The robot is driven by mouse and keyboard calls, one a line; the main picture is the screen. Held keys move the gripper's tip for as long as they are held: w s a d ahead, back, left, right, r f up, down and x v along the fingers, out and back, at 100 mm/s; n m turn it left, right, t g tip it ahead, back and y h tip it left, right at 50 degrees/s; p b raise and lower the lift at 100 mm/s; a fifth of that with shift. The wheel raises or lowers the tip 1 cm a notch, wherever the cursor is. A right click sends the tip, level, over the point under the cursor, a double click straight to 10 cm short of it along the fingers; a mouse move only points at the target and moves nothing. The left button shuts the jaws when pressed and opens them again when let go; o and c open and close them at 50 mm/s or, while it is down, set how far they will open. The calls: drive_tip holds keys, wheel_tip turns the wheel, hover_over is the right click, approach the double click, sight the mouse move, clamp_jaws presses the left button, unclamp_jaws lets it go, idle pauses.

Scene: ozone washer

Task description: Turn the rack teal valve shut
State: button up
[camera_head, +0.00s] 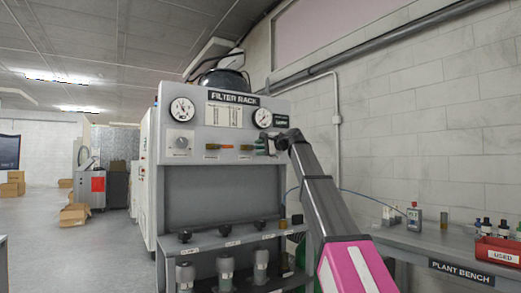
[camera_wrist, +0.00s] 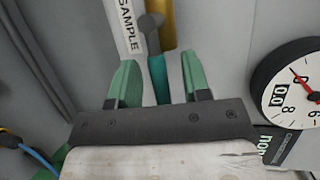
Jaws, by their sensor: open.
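In the wrist view the teal valve handle (camera_wrist: 158,78) is a narrow lever running down from a grey pivot, beside a "SAMPLE" label (camera_wrist: 127,25). My gripper (camera_wrist: 160,62) is open, with one green finger on each side of the handle and a visible gap on both sides. The handle's lower end is hidden behind the gripper's dark body. In the head view my gripper (camera_head: 266,143) is at the right end of the filter rack panel (camera_head: 200,104), below the right gauge. The teal handle cannot be told apart from the green fingers there.
Orange-handled (camera_head: 212,146) and yellowish (camera_head: 246,147) valves sit left of my gripper. A gauge (camera_wrist: 295,80) is close on the right in the wrist view. Dark-topped filter housings (camera_head: 226,265) stand below. A plant bench (camera_head: 400,238) with a red bin (camera_head: 497,250) is at right.

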clamp_jaws()
drive_tip(key=shift+a+r+n+h, duration=0.1)
drive_tip(key=shift+r+n+h, duration=0.65)
drive_tip(key=shift+n, duration=0.45)
drive_tip(key=shift+s+a+r+n+t+h, duration=0.15)
drive_tip(key=shift+r+n+h, duration=0.15)
drive_tip(key=shift+n+h, duration=0.25)
drive_tip(key=shift+s+a+r+n+t+h, duration=0.15)
drive_tip(key=shift+r+n+h, duration=0.2)
drive_tip(key=shift+n, duration=0.3)
drive_tip(key=n+h, duration=0.1)
drive_tip(key=s+a+r+n+t+h, duration=0.1)
drive_tip(key=n, duration=0.1)
drive_tip(key=shift+a+r+n+h, duration=0.15)
drive_tip(key=shift+n+h, duration=0.1)
drive_tip(key=shift+n, duration=0.05)
drive_tip(key=n, duration=0.1)
drive_tip(key=a+n+t+h, duration=0.1)
drive_tip(key=s+n+t+h, duration=0.1)
drive_tip(key=shift+a+r, duration=0.25)
drive_tip(key=shift+a, duration=0.15)
drive_tip(key=shift+s+n+h, duration=0.1)
drive_tip(key=shift+n+h, duration=0.2)
